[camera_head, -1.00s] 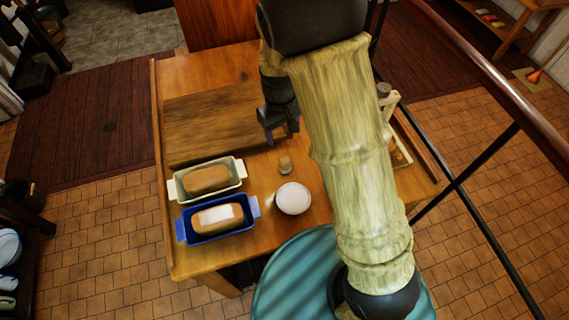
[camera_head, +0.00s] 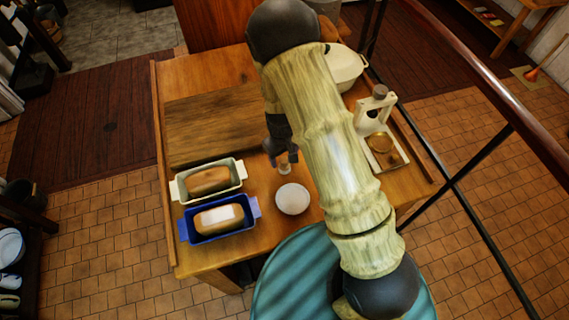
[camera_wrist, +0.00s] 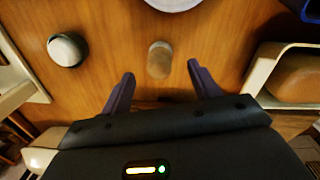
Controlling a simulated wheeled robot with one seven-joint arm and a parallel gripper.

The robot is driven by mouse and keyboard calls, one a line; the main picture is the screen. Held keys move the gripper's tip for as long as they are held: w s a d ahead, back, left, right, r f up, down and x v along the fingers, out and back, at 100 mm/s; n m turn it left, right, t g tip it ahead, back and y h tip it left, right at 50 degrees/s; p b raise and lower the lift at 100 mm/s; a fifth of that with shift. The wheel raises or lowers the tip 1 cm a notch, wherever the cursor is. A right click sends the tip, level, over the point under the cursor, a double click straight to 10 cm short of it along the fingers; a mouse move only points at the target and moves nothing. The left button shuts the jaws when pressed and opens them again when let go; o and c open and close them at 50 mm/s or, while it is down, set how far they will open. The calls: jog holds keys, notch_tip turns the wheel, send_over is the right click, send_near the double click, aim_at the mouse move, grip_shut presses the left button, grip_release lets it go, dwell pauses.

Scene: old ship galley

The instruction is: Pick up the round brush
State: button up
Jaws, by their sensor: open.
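A small upright piece with a tan rounded top, which looks like the round brush (camera_wrist: 160,60), stands on the wooden table. In the wrist view it lies ahead of my gripper (camera_wrist: 158,75), in line with the gap between the two fingers. My gripper is open and empty. In the head view my gripper (camera_head: 282,158) is right over the brush (camera_head: 285,170), partly covering it. Whether a finger touches it cannot be told.
A white plate (camera_head: 292,199) is close in front of the brush. A cream dish (camera_head: 242,172) and a blue dish (camera_head: 190,231), each holding a loaf, stand left. A cream stand (camera_head: 365,122) is at right. A grey round thing (camera_wrist: 67,49) shows in the wrist view.

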aim_at(284, 160)
jog(key=shift+w+f+p, duration=0.15)
jog(key=shift+f+p, duration=0.5)
jog(key=shift+f, duration=0.65)
jog(key=shift+w+f+p, duration=0.1)
jog(key=shift+f+p, duration=0.5)
jog(key=shift+f, duration=0.7)
jog(key=shift+c, duration=0.4)
jog(key=c, duration=1.1)
jog(key=shift+r, duration=0.15)
notch_tip(284, 160, up, 10)
jog(key=b, duration=0.2)
jog(key=shift+b, duration=0.4)
